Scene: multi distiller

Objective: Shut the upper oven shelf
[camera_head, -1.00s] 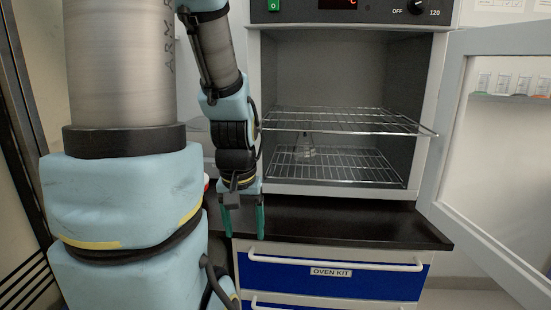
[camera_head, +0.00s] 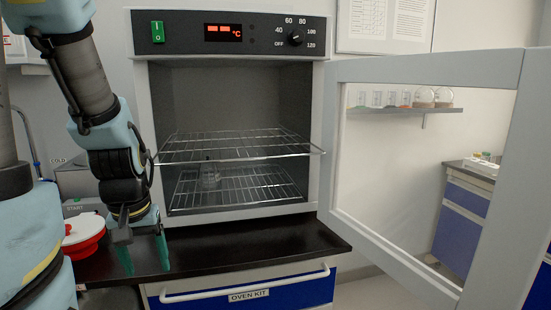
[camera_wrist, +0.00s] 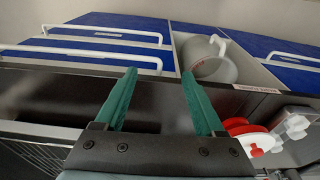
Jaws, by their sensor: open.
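The upper oven shelf (camera_head: 235,146) is a wire rack inside the open oven (camera_head: 230,90). Its front edge sticks out past the oven's front. My gripper (camera_head: 144,262) points down, open and empty, left of the oven opening and lower than the upper shelf, over the black counter. In the wrist view its green fingers (camera_wrist: 158,75) are spread with nothing between them. Part of a wire rack shows at the lower left there.
The oven door (camera_head: 335,170) stands wide open to the right. A red and white container (camera_head: 85,236) is on the counter left of my gripper. Blue drawers lie below; the wrist view shows a pale jug (camera_wrist: 207,62) in an open one. The black counter (camera_head: 240,240) before the oven is clear.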

